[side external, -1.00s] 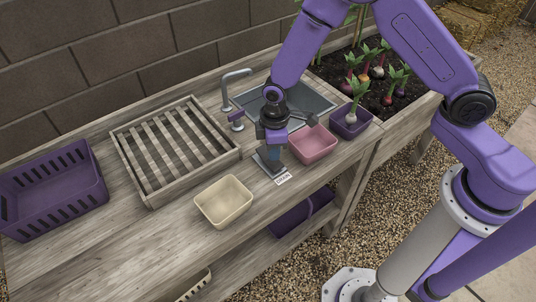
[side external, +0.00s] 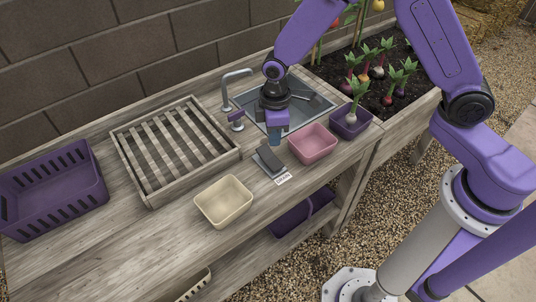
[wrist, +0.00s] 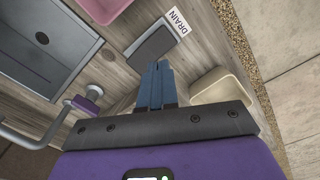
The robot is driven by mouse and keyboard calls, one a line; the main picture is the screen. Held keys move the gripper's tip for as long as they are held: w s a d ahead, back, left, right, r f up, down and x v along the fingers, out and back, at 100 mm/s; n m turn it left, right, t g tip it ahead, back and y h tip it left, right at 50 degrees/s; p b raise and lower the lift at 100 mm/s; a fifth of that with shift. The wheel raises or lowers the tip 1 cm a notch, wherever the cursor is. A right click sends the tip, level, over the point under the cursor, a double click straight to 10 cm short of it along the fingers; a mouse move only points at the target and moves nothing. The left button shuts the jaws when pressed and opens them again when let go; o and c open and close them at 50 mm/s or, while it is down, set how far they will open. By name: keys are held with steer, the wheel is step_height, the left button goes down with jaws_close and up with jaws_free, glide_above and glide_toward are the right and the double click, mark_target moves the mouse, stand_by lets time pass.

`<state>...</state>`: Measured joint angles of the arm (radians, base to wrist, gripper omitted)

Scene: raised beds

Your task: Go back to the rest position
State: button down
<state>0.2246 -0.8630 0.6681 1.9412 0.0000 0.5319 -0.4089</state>
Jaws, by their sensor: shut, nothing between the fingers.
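My gripper (side external: 274,138) is above the wooden bench, between the sink and a small grey pad with a "DRAIN" label. Its blue fingers are together with nothing between them; they also show shut in the wrist view (wrist: 160,70). The grey pad (side external: 269,158) lies flat near the bench's front edge, just beyond the fingertips in the side view, and shows in the wrist view (wrist: 153,42). The "DRAIN" label (side external: 283,179) sits beside it.
The sink (side external: 315,108) and its tap (side external: 226,92) are behind my gripper. A pink bin (side external: 312,143) is close on the right, with a purple bin (side external: 350,122) holding a plant beyond it. A cream bin (side external: 222,202), slatted rack (side external: 190,172) and purple crate (side external: 50,200) stand left.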

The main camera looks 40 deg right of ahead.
steer(key=s+d+r, duration=0.4)
steer(key=s+r, duration=0.1)
steer(key=s, duration=0.3)
steer(key=s+d+r, duration=0.4)
steer(key=s+r, duration=0.1)
steer(key=s, duration=0.4)
steer(key=s+d+r, duration=0.5)
steer(key=s, duration=0.3)
steer(key=shift+s+r+n, duration=0.3)
steer(key=shift+d, duration=0.1)
